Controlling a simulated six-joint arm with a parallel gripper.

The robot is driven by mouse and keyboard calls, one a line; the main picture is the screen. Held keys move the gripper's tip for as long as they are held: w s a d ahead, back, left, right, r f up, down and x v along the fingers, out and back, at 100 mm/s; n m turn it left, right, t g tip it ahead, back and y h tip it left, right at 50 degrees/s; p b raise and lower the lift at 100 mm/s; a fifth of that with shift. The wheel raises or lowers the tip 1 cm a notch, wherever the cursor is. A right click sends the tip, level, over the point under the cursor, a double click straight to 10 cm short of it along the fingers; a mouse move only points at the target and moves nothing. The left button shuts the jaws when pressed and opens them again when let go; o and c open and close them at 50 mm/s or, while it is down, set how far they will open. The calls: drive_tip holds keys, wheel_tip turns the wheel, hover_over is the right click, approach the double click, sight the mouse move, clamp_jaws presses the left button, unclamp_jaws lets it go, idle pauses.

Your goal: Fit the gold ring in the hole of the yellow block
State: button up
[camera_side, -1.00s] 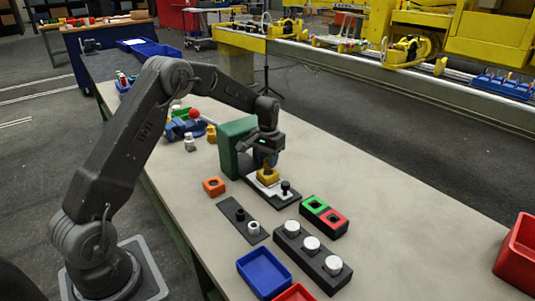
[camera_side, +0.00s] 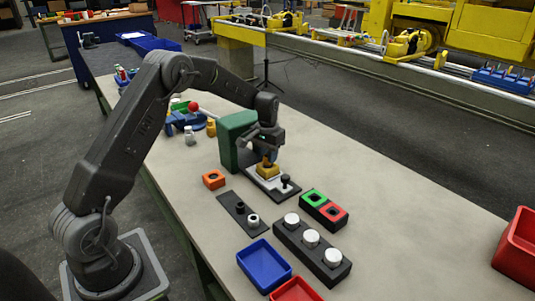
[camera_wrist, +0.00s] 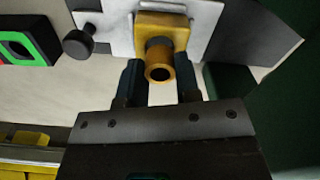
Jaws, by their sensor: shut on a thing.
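The yellow block (camera_side: 267,170) sits on a light metal plate on a dark base, beside a green upright block. It also shows in the wrist view (camera_wrist: 183,20). My gripper (camera_side: 266,159) points down directly over the block. In the wrist view, my gripper (camera_wrist: 160,77) is shut on the gold ring (camera_wrist: 159,69), with a dark finger on each side of it.
The green upright block (camera_side: 235,138) stands close to the left of my gripper. A black knob (camera_side: 285,181) rises from the plate at the right. Green and red square sockets (camera_side: 324,205), an orange block (camera_side: 213,179) and a blue tray (camera_side: 263,267) stand nearby.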

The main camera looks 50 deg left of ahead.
drive_tip(key=shift+f, duration=0.8)
idle(1.2)
